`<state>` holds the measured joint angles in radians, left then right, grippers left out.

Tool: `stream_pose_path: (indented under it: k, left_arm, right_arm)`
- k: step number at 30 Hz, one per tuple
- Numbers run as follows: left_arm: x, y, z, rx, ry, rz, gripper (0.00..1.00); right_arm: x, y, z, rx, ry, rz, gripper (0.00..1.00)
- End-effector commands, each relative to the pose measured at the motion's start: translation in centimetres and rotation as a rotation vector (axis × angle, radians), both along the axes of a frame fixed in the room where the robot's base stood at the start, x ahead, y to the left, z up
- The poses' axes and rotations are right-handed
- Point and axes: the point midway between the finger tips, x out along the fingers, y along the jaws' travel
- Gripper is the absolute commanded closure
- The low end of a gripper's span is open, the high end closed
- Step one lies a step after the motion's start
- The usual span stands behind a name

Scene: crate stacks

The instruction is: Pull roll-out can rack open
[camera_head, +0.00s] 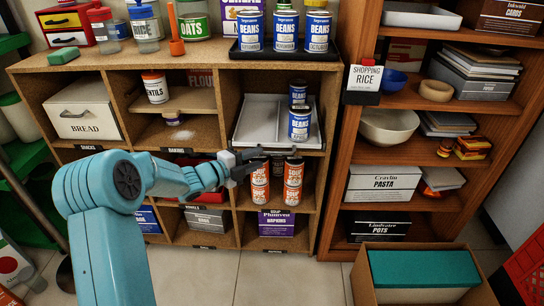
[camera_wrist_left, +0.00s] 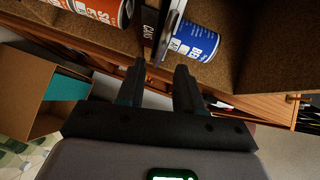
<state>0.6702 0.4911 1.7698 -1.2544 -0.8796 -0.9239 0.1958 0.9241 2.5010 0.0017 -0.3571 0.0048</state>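The can rack (camera_head: 258,122) is a pale, shallow tray in the upper right cubby of the tan shelf unit. Two blue bean cans (camera_head: 299,124) stand at its right side. My left gripper (camera_head: 258,161) is just below and in front of the rack's front edge. In the left wrist view, my left gripper (camera_wrist_left: 160,68) has its two dark fingers apart. They point at the shelf edge with the black CANS label (camera_wrist_left: 149,27) and the rack's thin pale lip (camera_wrist_left: 172,20). I cannot tell whether the lip lies between the fingertips. My right gripper is in neither view.
Orange soup cans (camera_head: 293,180) stand in the cubby below, close to the gripper. A bread box (camera_head: 82,110) is at left. A brown bookcase (camera_head: 345,140) stands close on the right. An open carton (camera_head: 362,282) is on the floor at front right. Floor before the middle cubbies is clear.

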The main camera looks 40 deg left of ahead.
Motion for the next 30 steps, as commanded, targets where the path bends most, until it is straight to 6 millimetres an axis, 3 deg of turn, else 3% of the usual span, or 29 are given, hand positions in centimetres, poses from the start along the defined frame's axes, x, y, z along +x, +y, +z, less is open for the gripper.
stream_pose_path:
  k: [3,9,21,22,25,30]
  left_arm:
    - [2.8,-0.8,-0.7,-0.001,-0.001,-0.003,0.64]
    - [5.9,-1.4,-1.0,-0.001,0.000,-0.003,0.64]
    - [7.0,-1.6,-1.0,-0.001,0.001,-0.003,0.64]
    - [7.0,-1.6,-1.0,-0.001,0.001,-0.003,0.67]
    - [7.0,-1.6,-1.0,-0.002,0.001,-0.003,1.00]
    - [7.0,-1.6,-1.0,-0.002,0.001,-0.002,1.00]
  right_arm:
    - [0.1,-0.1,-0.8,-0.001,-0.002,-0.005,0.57]
    - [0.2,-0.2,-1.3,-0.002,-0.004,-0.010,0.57]
    - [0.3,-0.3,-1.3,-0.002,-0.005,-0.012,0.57]
    - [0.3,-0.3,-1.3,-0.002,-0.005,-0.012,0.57]
    - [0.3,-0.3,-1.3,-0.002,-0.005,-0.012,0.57]
    - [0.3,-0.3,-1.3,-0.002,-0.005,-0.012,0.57]
